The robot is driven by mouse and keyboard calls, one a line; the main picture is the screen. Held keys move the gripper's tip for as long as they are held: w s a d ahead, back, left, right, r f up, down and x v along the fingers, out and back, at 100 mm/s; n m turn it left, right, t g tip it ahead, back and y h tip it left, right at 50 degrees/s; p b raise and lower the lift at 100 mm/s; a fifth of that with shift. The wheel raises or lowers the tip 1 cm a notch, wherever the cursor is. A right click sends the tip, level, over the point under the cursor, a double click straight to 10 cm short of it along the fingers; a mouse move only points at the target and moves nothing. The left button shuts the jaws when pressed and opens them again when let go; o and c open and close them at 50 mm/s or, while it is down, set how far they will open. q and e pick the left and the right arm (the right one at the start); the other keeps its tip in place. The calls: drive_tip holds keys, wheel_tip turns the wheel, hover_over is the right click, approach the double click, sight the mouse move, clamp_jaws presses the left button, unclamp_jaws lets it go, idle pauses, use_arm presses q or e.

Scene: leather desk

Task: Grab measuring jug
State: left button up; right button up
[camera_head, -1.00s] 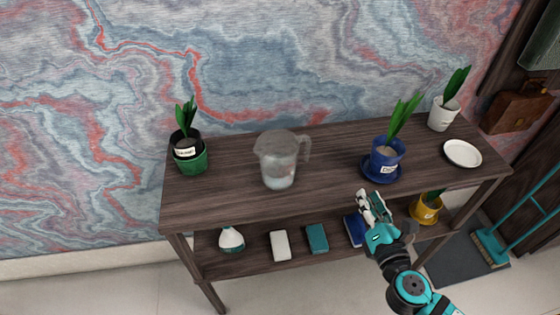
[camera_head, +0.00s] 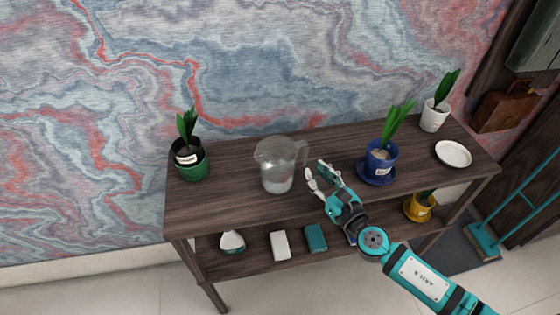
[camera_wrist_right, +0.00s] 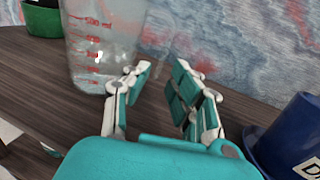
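The measuring jug (camera_head: 276,170) is clear, with water in its lower part, and stands upright on the dark wooden top between the green and blue pots. Its handle is on the right side. In the right wrist view the jug (camera_wrist_right: 100,45) shows red volume marks at the upper left. My right gripper (camera_head: 320,172) is open and empty, just right of the jug near its handle. In the wrist view its fingers (camera_wrist_right: 160,85) are spread apart, with the jug beyond the left finger. Whether they touch cannot be told. My left gripper is not in view.
A blue pot with a plant (camera_head: 380,158) stands close on the right. A green pot (camera_head: 190,165) stands left, a white pot (camera_head: 433,118) and white plate (camera_head: 453,154) far right. The lower shelf holds a white sponge (camera_head: 280,245) and teal sponge (camera_head: 315,237).

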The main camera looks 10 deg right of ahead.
sight(304, 163)
drive_tip(key=p+x, duration=0.1)
drive_tip(key=x, duration=0.5)
drive_tip(key=shift+w+a, duration=0.1)
drive_tip(key=shift+w, duration=0.3)
clamp_jaws()
drive_tip(key=shift+s+r, duration=0.1)
drive_tip(key=shift+r, duration=0.05)
